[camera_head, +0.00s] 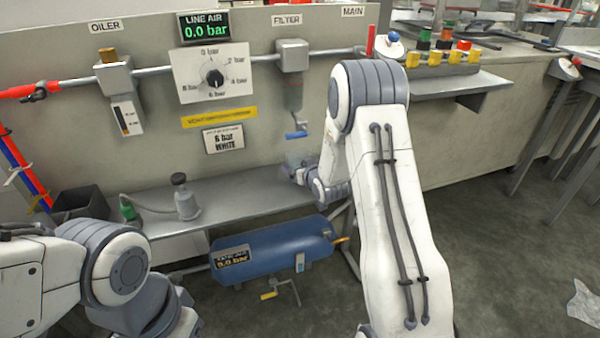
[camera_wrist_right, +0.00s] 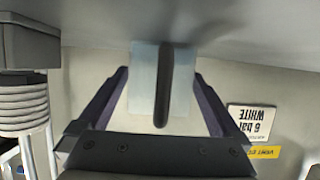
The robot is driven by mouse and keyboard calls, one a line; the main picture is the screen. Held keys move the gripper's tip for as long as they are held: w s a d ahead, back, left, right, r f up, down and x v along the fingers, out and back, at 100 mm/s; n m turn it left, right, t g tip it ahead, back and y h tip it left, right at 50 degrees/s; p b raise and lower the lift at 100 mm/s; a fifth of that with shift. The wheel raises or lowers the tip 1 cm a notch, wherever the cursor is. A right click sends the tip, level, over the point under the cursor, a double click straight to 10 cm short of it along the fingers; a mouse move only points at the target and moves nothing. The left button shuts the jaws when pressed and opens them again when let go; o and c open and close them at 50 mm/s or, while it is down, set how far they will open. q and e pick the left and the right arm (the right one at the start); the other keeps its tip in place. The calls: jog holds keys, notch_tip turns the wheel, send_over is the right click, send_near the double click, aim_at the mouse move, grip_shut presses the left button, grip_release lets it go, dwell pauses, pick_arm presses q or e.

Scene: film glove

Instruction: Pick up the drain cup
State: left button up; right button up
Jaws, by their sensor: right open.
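The drain cup, a pale blue translucent cup (camera_wrist_right: 143,80) with a dark upright bar like a handle, shows in the right wrist view, which is upside down. It appears to stand at the grey shelf (camera_wrist_right: 250,30). My right gripper (camera_wrist_right: 160,73) is open, with one dark finger on each side of the cup; I see no clear contact. In the head view my right gripper (camera_head: 297,170) is small and partly hidden by my own wrist, above the shelf below the filter (camera_head: 292,95). My left arm is at lower left, its gripper out of view.
A grey bottle-like canister (camera_head: 186,198) and a dark open box (camera_head: 82,203) stand on the shelf's left part. The filter's blue-handled valve (camera_head: 296,135) is just above my right gripper. A blue air tank (camera_head: 275,250) lies below the shelf.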

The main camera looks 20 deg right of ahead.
jog(key=shift+w, duration=0.1)
jog(key=c, duration=1.4)
jog(key=shift+o, duration=0.2)
jog(key=shift+r, duration=0.1)
